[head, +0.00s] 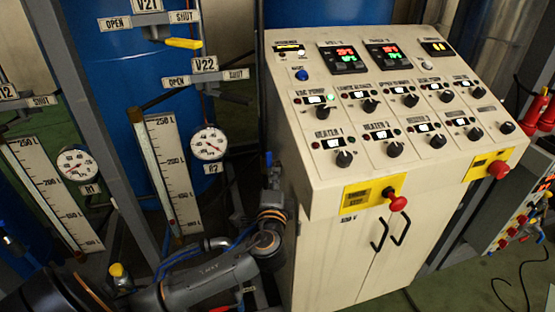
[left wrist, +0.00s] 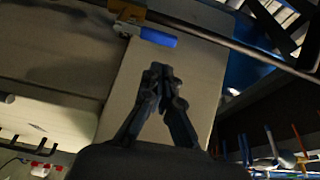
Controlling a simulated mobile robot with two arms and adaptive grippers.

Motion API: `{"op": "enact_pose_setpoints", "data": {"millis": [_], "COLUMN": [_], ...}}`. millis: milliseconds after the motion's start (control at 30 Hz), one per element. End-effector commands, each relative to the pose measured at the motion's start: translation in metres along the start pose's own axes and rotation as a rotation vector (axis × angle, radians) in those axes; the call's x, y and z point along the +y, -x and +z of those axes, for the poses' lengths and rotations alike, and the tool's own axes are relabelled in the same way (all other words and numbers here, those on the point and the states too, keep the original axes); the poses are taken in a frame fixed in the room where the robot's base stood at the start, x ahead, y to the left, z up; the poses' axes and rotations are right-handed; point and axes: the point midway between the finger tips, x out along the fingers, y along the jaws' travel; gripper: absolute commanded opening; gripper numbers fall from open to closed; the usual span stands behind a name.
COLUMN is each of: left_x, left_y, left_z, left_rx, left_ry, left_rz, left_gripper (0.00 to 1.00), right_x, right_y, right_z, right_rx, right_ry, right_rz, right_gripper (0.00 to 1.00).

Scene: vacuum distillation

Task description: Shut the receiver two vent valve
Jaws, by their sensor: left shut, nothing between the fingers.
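A V22 plate (head: 204,65) with OPEN on its left and SHUT on its right hangs above the R2 gauge (head: 208,143); I make out no handle at it. A V21 plate (head: 147,6) is above, with a yellow lever (head: 184,43) on the SHUT side. In the left wrist view, a blue lever (left wrist: 158,39) on a brass-coloured body lies beyond my fingertips, apart from them. I cannot tell which valve it belongs to. My left gripper (head: 268,180) is beside the console's left edge; in its wrist view the fingers (left wrist: 160,72) are closed and empty. My right gripper is out of view.
The cream control console (head: 310,240) with knobs and red stop buttons stands just right of my left gripper. A pipe (left wrist: 225,42) crosses the left wrist view.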

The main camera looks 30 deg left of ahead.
Motion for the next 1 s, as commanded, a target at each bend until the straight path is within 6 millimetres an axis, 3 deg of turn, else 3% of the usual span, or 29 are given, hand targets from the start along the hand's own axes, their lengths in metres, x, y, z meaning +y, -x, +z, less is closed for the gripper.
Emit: {"op": "enact_pose_setpoints", "data": {"millis": [200,400,1000], "left_x": [-0.003,-0.001,0.003], "left_y": [-0.040,-0.059,-0.062], "left_z": [0.001,0.000,0.003], "left_rx": [-0.002,0.000,-0.001], "left_ry": [-0.002,0.001,0.022], "left_rz": [0.000,0.001,-0.005], "left_gripper": [0.00,0.00,0.00], "right_x": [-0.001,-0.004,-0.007], "right_y": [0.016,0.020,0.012], "right_z": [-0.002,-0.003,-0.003], "right_rx": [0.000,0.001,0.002], "right_ry": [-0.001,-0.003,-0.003], "right_rz": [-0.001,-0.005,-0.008], "right_gripper": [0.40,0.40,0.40]}}
